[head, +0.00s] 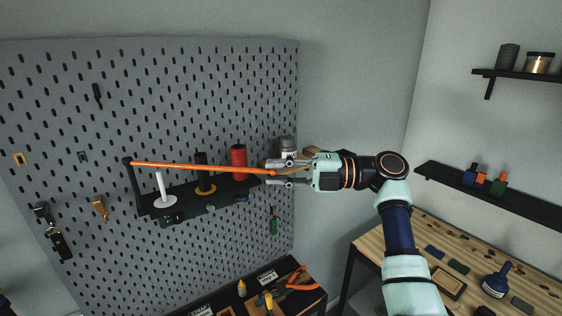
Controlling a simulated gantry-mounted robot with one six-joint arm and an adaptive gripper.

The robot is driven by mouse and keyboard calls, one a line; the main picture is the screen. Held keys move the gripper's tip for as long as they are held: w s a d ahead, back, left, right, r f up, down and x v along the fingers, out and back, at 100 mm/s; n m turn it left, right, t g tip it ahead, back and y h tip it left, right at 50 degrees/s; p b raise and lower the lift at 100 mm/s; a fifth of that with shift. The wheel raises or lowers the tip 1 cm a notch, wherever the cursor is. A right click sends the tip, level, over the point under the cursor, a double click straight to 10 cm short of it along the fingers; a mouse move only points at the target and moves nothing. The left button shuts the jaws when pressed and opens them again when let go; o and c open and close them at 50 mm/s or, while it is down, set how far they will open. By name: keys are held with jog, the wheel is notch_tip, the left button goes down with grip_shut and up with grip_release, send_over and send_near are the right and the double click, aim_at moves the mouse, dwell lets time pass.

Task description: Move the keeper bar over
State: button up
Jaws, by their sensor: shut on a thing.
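The keeper bar (200,167) is a long thin orange rod. It runs in front of a dark shelf (190,200) on the pegboard, from a black upright (128,163) at the shelf's left end to my gripper. It slopes slightly down to the right. My gripper (272,173) comes in from the right and is shut on the bar's right end. The exact contact between fingers and bar is too small to see clearly. On the shelf, behind the bar, are a white spindle (160,187), a black spool with an orange base (203,172) and a red spool (239,160).
A grey jar (288,147) stands just behind my gripper. The grey pegboard (100,120) fills the left, with hooks and small tools. A dark bench (285,300) with pliers is below. A wooden table (430,235) and wall shelves (490,190) are at right. The space above the bar looks free.

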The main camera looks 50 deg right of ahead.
jog(key=shift+w+d+r+p, duration=0.2)
jog(key=shift+w+d+p, duration=0.15)
jog(key=shift+d+p, duration=0.45)
jog(key=shift+d+f, duration=0.1)
jog(key=shift+f, duration=0.1)
jog(key=o, duration=0.9)
jog(key=shift+s, duration=0.1)
jog(key=v, duration=0.7)
jog(key=shift+s+d, duration=0.15)
